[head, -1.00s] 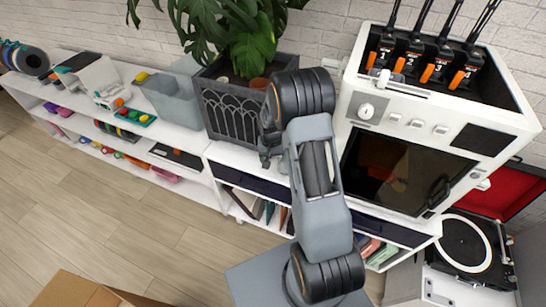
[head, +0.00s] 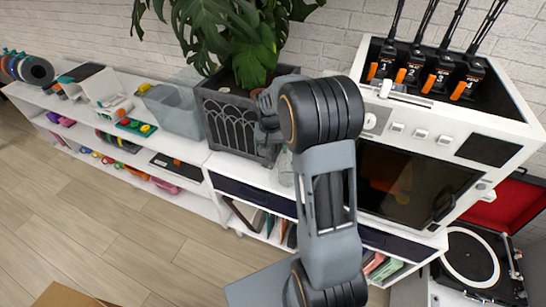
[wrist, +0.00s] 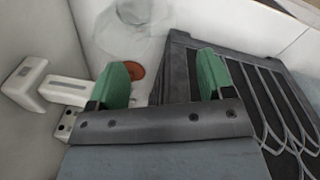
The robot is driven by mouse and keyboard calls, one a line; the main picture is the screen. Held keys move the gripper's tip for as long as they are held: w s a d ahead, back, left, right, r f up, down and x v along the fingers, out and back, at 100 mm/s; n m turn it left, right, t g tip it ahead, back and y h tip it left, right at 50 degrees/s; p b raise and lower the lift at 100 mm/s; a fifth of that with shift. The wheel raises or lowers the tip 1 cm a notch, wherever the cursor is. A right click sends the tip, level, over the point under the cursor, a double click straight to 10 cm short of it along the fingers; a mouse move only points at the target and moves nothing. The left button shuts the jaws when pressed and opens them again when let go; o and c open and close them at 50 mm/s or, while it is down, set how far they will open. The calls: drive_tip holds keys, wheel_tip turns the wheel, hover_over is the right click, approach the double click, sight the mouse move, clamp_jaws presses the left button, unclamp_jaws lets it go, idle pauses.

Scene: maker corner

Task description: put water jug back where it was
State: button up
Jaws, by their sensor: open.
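A clear, see-through vessel, which looks like the water jug (head: 286,172), stands on the white shelf top between the planter and the oven-like machine, partly hidden by my arm. In the wrist view its faint transparent outline (wrist: 130,38) shows beyond the fingertips, with a reddish-brown disc (wrist: 136,71) at its edge. My gripper (wrist: 162,75) is open, with two green fingertips apart and nothing visibly held between them. In the head view it is in front of the planter, its fingertips hard to make out. Whether it touches the jug I cannot tell.
The dark planter (head: 228,126) with a large leafy plant stands close on the left. The white machine (head: 480,118) with several numbered radios on top stands close on the right. A grey bin (head: 176,108) and a turntable (head: 468,258) are farther off.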

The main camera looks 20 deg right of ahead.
drive_tip(key=shift+r, duration=0.45)
drive_tip(key=s+a+r+n+t, duration=0.2)
drive_tip(key=s+a+r, duration=0.2)
drive_tip(key=s, duration=0.5)
drive_tip(key=s+a+r+n+t, duration=0.2)
drive_tip(key=s+a+r, duration=0.2)
drive_tip(key=s+r, duration=0.3)
drive_tip(key=shift+s+a+r+n+t+y, duration=0.2)
drive_tip(key=shift+s+a+n+t+y, duration=0.15)
drive_tip(key=shift+s, duration=1.25)
